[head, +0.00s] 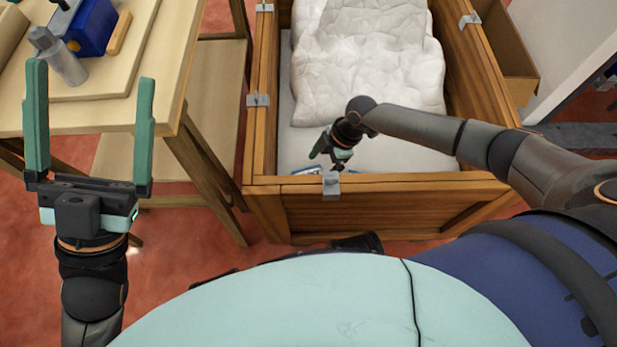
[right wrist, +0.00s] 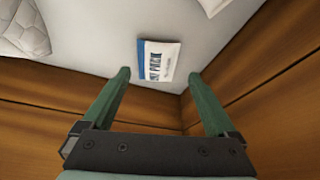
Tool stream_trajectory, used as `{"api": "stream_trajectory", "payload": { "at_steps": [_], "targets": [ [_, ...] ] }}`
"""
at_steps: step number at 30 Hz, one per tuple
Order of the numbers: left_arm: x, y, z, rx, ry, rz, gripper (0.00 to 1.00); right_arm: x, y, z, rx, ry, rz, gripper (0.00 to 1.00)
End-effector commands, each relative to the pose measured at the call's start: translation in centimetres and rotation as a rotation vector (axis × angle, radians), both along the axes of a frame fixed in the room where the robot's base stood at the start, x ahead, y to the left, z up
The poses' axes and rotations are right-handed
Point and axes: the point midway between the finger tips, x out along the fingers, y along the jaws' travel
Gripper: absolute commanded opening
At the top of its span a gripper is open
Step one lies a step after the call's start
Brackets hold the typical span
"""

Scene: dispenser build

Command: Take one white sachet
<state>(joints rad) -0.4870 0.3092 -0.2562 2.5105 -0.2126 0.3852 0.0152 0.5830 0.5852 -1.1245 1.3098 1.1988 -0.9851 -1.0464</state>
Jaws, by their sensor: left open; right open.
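A small white sachet (right wrist: 159,60) with a blue band and print lies flat on the pale crate floor in the right wrist view, close to a corner of the wooden walls. My right gripper (right wrist: 163,80) is open and empty, its fingers pointing toward the sachet, which shows between and beyond the fingertips. In the head view my right gripper (head: 325,157) reaches down inside the wooden crate (head: 390,208) near its front wall and mostly covers the sachet. My left gripper (head: 92,85) is open and empty beside the table.
Large white quilted bags (head: 365,65) fill the back of the crate. Metal clips (head: 331,184) sit on its rim. A wooden table (head: 150,100) at left holds a blue tool (head: 90,25) and a grey cylinder (head: 66,65). An open cardboard box (head: 505,60) stands at right.

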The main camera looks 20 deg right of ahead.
Motion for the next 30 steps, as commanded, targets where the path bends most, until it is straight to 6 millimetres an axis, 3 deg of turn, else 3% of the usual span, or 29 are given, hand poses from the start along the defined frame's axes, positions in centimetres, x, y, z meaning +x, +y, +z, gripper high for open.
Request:
{"api": "stream_trajectory", "payload": {
  "at_steps": [7, 16, 30],
  "targets": [
    [0.1, -0.3, -3.1, 0.023, 0.007, 0.009, 1.0, 0.5, 1.5, -3.7, 0.002, 0.0, -0.001, 0.93],
    [0.1, -0.4, -3.1, 0.021, 0.01, 0.01, 1.0, 0.5, 1.7, -3.9, 0.001, -0.001, -0.001, 0.91],
    [0.2, -0.4, -3.1, 0.02, 0.011, 0.01, 1.0, 0.5, 1.7, -3.9, 0.001, -0.001, -0.001, 0.39]
  ]
}}
